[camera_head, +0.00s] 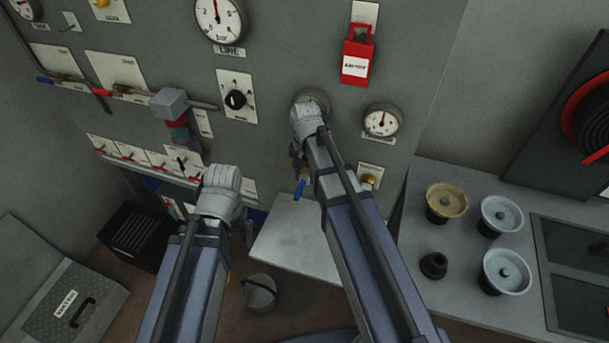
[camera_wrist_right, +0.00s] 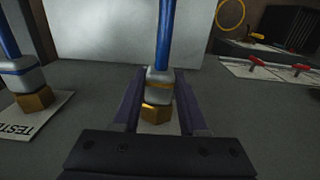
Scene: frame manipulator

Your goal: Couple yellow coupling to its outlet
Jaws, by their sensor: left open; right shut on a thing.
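The yellow-banded coupling (camera_wrist_right: 158,84), grey-white with a blue hose, is between the purple fingers of my right gripper (camera_wrist_right: 157,105) in the right wrist view. The gripper is shut on it. A brass hex outlet (camera_wrist_right: 156,114) is directly under it; whether they are fully seated I cannot tell. In the head view my right gripper (camera_head: 298,155) is at the panel, mostly hidden by its own wrist, with a bit of blue hose (camera_head: 300,189) below. My left gripper (camera_head: 222,185) is open and away from the coupling; its fingers are mostly hidden by its wrist.
A blue-banded coupling (camera_wrist_right: 22,78) stands on another brass outlet at left in the wrist view, near my fingers. The grey panel (camera_head: 290,60) carries gauges, a knob and a red tag (camera_head: 357,55). A counter (camera_head: 450,265) with several round parts is at right. A bucket (camera_head: 259,291) stands below.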

